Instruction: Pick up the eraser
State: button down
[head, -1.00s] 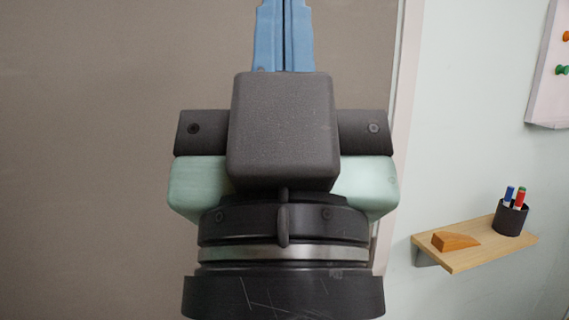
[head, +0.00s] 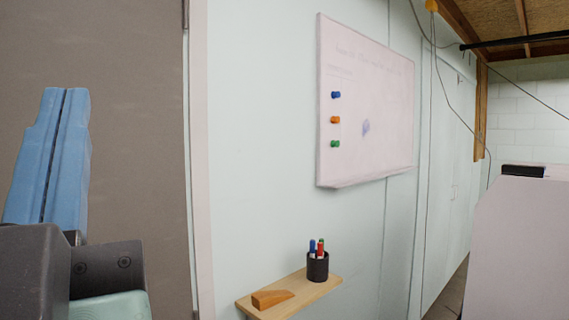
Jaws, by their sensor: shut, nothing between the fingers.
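The eraser (head: 271,299) is an orange-brown wooden wedge lying on a small wall shelf (head: 324,287) low in the middle of the head view. My gripper (head: 66,92) is at the left edge of the view, its blue fingers pointing up and pressed together with nothing between them. It is well to the left of the eraser and apart from it, in front of a grey-brown door panel.
A black cup (head: 317,267) with several markers stands on the shelf just right of the eraser. A whiteboard (head: 385,90) with coloured magnets hangs on the wall above. A large pale grey block (head: 520,250) stands at the right. The wall left of the shelf is bare.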

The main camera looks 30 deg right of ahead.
aim_at(538, 172)
jog(key=l+z, duration=0.1)
jog(key=z, duration=0.25)
jog(key=k+l+z, duration=0.1)
jog(key=z, duration=0.25)
jog(key=l+z, duration=0.15)
jog(key=z, duration=1.05)
jog(key=k+l, duration=0.05)
